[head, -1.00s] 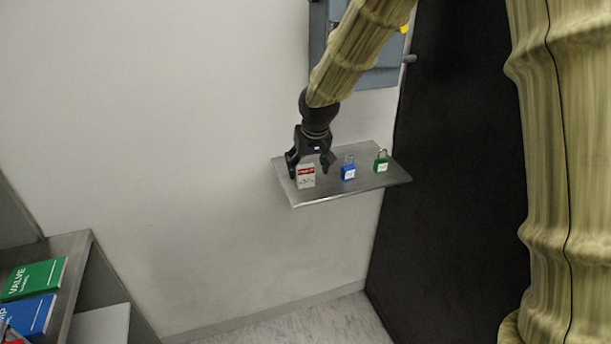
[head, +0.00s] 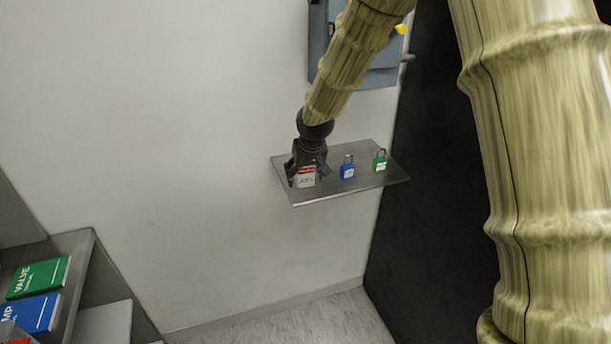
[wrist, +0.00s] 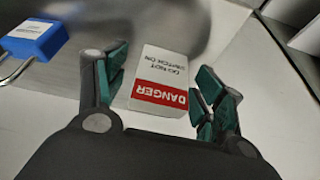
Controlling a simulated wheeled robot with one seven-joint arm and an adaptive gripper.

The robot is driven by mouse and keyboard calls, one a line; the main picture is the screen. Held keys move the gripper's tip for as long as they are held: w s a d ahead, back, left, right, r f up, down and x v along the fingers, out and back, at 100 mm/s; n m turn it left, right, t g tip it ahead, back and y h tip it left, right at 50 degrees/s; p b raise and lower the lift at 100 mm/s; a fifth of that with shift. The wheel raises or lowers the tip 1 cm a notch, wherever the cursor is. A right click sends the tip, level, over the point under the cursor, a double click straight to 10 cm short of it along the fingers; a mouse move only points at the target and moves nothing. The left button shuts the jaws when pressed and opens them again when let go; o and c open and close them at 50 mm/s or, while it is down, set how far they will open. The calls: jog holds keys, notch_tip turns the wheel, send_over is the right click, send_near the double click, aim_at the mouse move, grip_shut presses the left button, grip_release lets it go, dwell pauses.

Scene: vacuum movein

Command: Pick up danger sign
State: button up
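The danger sign (head: 305,181) is a small white block with a red band, standing on the metal shelf (head: 330,191) near its left end. In the wrist view the danger sign (wrist: 160,82) shows the word DANGER on the red band. My gripper (head: 307,172) is over the sign from above. In the wrist view my gripper (wrist: 163,88) is open, with one green-padded finger on each side of the sign. The left finger is close to the sign's edge; I cannot tell whether it touches.
A blue padlock (head: 347,171) stands right of the sign, and a green padlock (head: 380,162) is farther right. The blue padlock (wrist: 36,40) also shows left in the wrist view. A wall is behind the shelf. Green (head: 38,278) and blue (head: 32,314) books lie at lower left.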

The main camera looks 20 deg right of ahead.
jog(key=c, duration=0.8)
